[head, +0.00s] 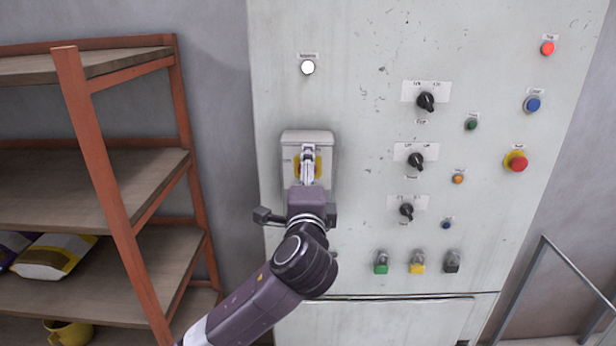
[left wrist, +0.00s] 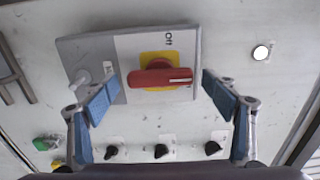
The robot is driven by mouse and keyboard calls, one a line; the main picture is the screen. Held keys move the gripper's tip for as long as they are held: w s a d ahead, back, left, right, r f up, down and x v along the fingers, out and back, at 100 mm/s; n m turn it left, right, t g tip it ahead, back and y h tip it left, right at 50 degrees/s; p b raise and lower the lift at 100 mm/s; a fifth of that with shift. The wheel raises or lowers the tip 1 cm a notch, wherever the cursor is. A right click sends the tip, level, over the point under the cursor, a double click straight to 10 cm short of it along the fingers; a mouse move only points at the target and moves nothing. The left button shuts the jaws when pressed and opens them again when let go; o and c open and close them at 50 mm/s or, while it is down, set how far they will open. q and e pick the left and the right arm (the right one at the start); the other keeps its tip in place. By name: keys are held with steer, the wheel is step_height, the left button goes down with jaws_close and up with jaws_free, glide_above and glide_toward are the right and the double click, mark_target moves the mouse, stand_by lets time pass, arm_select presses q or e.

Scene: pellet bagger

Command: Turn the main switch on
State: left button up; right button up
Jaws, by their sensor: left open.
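The main switch is a grey box (head: 308,138) on the cabinet front, and my left gripper (head: 308,160) is in front of it, hiding most of its handle. In the left wrist view the box (left wrist: 85,48) carries a red rotary handle (left wrist: 160,78) on a yellow plate (left wrist: 158,56). The handle lies level in that picture, with a white mark at its right end. An "Off" label stands above that end. My left gripper (left wrist: 161,92) is open, with one blue-padded finger beyond each end of the handle. I see no contact. My right gripper is not in view.
The cabinet (head: 350,60) has a white lamp (head: 308,67) above the box. Black selector knobs (head: 426,102), coloured buttons and a red emergency stop (head: 518,163) are to the right. An orange-framed shelf (head: 100,180) stands at left, and a metal rail (head: 570,265) at lower right.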

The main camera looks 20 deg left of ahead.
arm_select(q)
steer(key=v, duration=1.2)
steer(key=shift+w, duration=0.1)
